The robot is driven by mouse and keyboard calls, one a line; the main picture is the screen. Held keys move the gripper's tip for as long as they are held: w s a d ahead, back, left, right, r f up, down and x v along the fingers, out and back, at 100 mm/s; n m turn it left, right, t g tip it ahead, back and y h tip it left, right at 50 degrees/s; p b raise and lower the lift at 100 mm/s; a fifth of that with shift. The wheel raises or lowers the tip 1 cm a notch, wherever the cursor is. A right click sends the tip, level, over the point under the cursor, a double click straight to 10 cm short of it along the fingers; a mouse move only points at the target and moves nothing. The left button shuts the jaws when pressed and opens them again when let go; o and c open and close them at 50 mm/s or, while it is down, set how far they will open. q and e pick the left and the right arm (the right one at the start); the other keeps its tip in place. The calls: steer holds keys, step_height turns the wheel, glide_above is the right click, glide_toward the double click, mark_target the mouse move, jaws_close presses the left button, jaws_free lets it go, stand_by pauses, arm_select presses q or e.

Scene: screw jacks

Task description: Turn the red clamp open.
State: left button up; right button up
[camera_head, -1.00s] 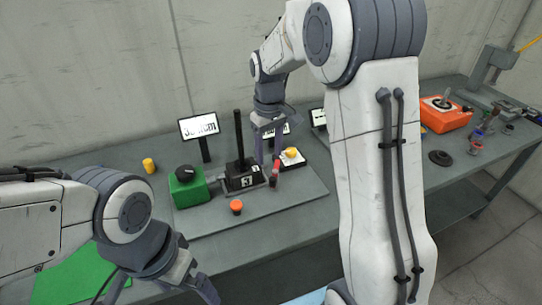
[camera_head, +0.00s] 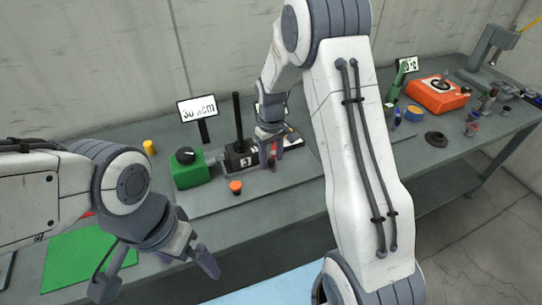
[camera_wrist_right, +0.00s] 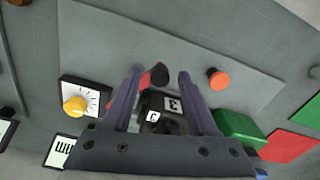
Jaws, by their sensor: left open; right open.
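The red clamp handle (camera_wrist_right: 158,75), with a dark tip, shows between the fingers of my right gripper (camera_wrist_right: 160,84) in the right wrist view. It stands beside the black block with white number labels (camera_wrist_right: 172,104). In the head view my right gripper (camera_head: 272,152) points down at the right side of the black block (camera_head: 238,160) and mostly hides the clamp. It is open, with a finger on either side of the red handle; I cannot tell whether they touch it. My left gripper (camera_head: 155,275) is open and empty at the front left, away from the clamp.
A green box with a black knob (camera_head: 187,172) stands left of the block, and a black post (camera_head: 238,118) rises behind it. An orange button (camera_head: 236,187) is in front. A display (camera_head: 198,108) stands behind.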

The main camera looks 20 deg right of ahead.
jaws_close()
steer(key=shift+w+a+m, duration=0.2)
steer(key=shift+a+m, duration=0.1)
steer(key=shift+m, duration=0.45)
steer(key=shift+w+a+m, duration=0.2)
steer(key=shift+a+m, duration=0.1)
steer(key=shift+m, duration=0.45)
jaws_free()
step_height(320, 180, up, 10)
steer(key=b, duration=0.1)
steer(key=shift+r+b, duration=0.25)
steer(key=shift+b, duration=0.15)
